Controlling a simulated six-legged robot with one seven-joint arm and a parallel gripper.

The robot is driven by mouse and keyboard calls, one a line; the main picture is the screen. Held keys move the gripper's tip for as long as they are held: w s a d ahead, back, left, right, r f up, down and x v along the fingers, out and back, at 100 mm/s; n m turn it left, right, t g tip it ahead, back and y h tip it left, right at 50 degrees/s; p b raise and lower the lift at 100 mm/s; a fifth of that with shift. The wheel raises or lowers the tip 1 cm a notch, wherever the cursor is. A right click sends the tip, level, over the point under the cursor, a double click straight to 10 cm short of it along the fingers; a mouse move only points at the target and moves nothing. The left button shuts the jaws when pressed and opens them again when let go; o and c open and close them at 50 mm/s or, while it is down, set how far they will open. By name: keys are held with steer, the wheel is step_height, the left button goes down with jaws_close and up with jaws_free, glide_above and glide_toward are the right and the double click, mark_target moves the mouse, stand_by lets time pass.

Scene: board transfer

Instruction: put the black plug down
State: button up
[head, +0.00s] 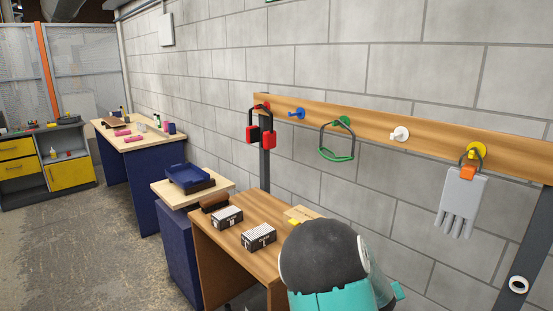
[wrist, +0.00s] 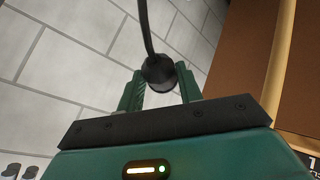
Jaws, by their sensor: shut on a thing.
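The black plug (wrist: 158,70) shows in the wrist view as a dark rounded body with a dark cord running up from it. My gripper (wrist: 161,88) is shut on it, with one green finger on each side. Grey block wall and a brown wooden surface lie behind it in this view. The plug cannot be made out in the head view, where my black and teal arm covers the near part of the scene.
A wooden table (head: 264,213) bears two dark boxes, and a blue tray (head: 190,177) sits beyond it. A peg rail (head: 376,124) on the wall holds red items, a green loop and a grey glove (head: 460,200). Some tabletop is bare.

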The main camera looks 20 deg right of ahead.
steer(key=w+a+f+n+t+y, duration=0.1)
steer(key=w+a+f+n+y, duration=0.1)
steer(key=a, duration=0.9)
steer(key=w+a+f+n+t+y, duration=0.1)
steer(key=a+f+n, duration=0.3)
steer(key=a, duration=0.7)
steer(key=w+a+f+n+t+y, duration=0.1)
steer(key=a+f+n+y, duration=0.3)
steer(key=a, duration=0.8)
steer(key=shift+w, duration=0.9)
steer(key=shift+a, duration=0.1)
